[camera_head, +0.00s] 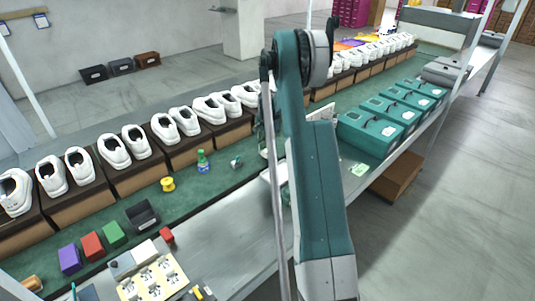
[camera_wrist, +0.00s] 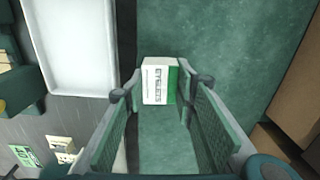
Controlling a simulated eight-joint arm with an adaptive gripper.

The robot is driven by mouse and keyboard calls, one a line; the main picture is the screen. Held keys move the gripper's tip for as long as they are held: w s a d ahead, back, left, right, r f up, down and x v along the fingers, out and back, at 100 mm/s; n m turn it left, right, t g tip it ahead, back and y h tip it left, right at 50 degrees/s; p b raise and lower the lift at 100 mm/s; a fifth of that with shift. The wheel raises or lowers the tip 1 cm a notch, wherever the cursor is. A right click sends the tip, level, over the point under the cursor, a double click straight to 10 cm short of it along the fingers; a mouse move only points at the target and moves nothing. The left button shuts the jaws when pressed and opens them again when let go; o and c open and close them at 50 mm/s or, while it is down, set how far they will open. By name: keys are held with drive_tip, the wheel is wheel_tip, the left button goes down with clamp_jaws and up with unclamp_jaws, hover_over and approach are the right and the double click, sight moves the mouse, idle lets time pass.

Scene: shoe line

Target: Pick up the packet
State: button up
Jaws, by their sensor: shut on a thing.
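The packet (camera_wrist: 158,82) is a small white and green box with dark print on its white face. It shows in the wrist view between the fingertips of my gripper (camera_wrist: 160,98). My gripper is shut on it, with one finger on each side. Green surface lies behind the packet; I cannot tell whether the packet is touching it or lifted. In the head view my arm hides the packet and the fingertips.
A white tray (camera_wrist: 78,45) lies left of the packet. White shoes on brown boxes (camera_head: 190,150) line the green mat's far side. Teal boxes (camera_head: 372,132) stand right of my arm. A green bottle (camera_head: 203,162) and yellow spool (camera_head: 167,185) stand on the mat.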

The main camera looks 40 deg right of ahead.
sight(267, 149)
drive_tip(key=shift+r+p, duration=0.45)
drive_tip(key=shift+r, duration=3.1)
